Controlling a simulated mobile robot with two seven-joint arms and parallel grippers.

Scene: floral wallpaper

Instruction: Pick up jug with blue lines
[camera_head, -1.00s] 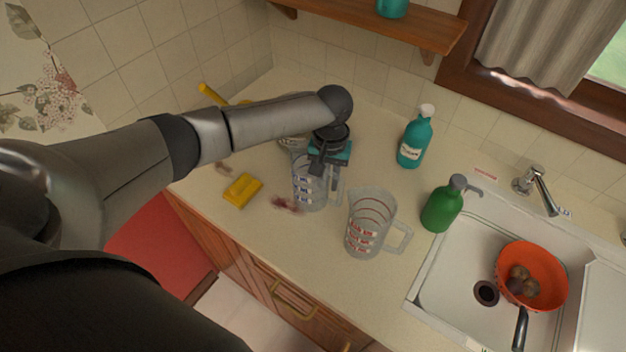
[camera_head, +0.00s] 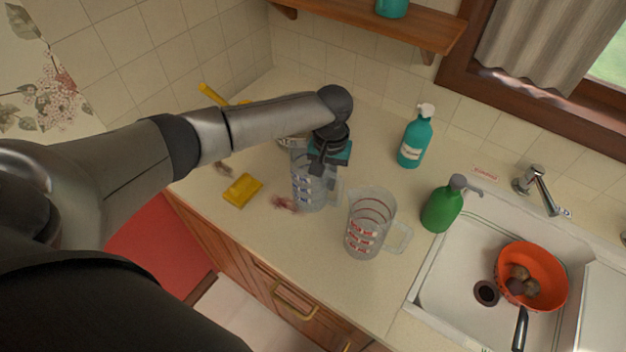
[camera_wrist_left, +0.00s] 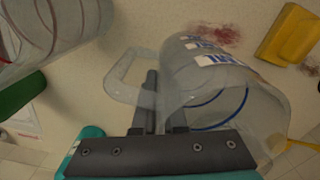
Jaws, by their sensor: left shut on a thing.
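The clear jug with blue lines (camera_head: 309,192) stands on the counter in the head view, behind and left of the jug with red lines (camera_head: 371,225). In the left wrist view the blue-lined jug (camera_wrist_left: 222,90) fills the right middle, with its handle (camera_wrist_left: 125,80) to the left. My left gripper (camera_head: 320,168) is at the jug's upper rim, reaching down from above. In the wrist view its fingers (camera_wrist_left: 165,105) are shut on the jug's wall at the handle side. The red-lined jug (camera_wrist_left: 45,35) also shows at upper left there. My right gripper is not in view.
A yellow sponge (camera_head: 242,190) and a reddish stain (camera_head: 286,203) lie left of the jugs. A green dispenser (camera_head: 442,207) and a teal bottle (camera_head: 414,140) stand to the right. The sink (camera_head: 455,285) holds an orange colander (camera_head: 552,262).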

